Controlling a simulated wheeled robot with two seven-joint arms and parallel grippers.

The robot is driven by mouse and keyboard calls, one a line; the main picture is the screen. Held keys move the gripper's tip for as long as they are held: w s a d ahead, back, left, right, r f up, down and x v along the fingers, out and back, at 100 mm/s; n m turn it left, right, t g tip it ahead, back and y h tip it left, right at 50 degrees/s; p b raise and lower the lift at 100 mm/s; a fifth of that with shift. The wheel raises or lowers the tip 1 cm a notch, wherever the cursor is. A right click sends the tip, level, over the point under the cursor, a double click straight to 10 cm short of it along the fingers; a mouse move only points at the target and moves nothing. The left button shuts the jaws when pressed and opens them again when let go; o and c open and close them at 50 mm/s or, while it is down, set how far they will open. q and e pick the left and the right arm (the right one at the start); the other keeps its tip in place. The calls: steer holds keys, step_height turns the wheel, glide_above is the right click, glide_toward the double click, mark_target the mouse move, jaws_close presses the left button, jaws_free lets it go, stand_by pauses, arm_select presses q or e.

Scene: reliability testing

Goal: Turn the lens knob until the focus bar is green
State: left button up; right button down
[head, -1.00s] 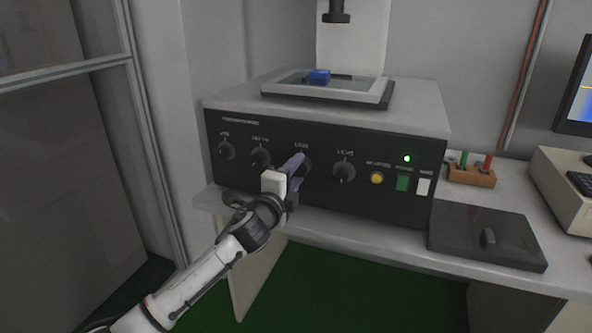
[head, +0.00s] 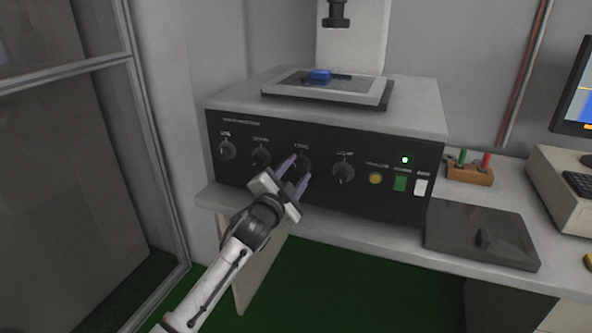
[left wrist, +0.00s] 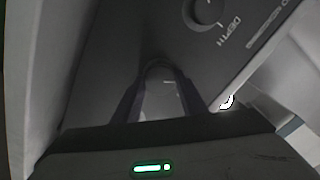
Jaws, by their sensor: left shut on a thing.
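The lens knob (head: 304,163) is a dark round knob on the black front panel of the machine, third from the left, under its label. My left gripper (head: 298,170) reaches it from below left. Its two purple-grey fingers are shut on the lens knob, one on its upper left and one on its lower right. In the left wrist view the fingers (left wrist: 158,90) close around a pale shape, and the depth knob (left wrist: 205,12) shows above. The monitor (head: 577,92) is cut off by the right edge; an orange line shows on its blue screen, and I cannot make out a focus bar.
Other dark knobs flank the lens knob, such as the light knob (head: 343,171) to its right. A yellow button (head: 375,178), a green button (head: 400,183) and a white switch (head: 421,187) are further right. A dark flat box (head: 475,228) lies on the bench (head: 375,233).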

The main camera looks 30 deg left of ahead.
stand_by(0.3)
arm_select(q)
steer(key=o, duration=1.1)
steer(key=shift+c, duration=0.2)
steer(key=v, duration=1)
steer(key=shift+s, duration=0.2)
steer(key=shift+a, duration=0.1)
